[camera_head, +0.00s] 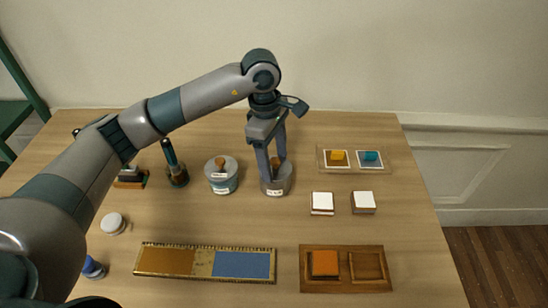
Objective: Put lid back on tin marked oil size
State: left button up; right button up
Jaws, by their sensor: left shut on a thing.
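My left gripper (277,170) reaches down over a grey tin (277,187) near the middle of the table. It is shut on the brown knob of a lid, which shows between the fingers at the tin's top. I cannot tell whether the lid rests fully on the rim. The tin has a small white label on its front, too small to read. A second tin, blue-grey (223,184), stands just to the left with a grey lid (220,168) and brown knob on it. Its label is also unreadable. My right gripper is not in view.
A brush in a dark pot (177,176) stands left of the tins. Two white-topped blocks (322,203) and a tray with yellow and blue pieces (348,169) are to the right. A long two-coloured panel (205,263) and wooden tray (346,282) lie in front.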

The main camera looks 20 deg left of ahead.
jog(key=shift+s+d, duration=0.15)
pick_arm(q)
jog(key=shift+b, duration=0.45)
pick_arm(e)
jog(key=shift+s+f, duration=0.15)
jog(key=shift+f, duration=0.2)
pick_arm(q)
jog(key=shift+f, duration=0.1)
dwell(0.4)
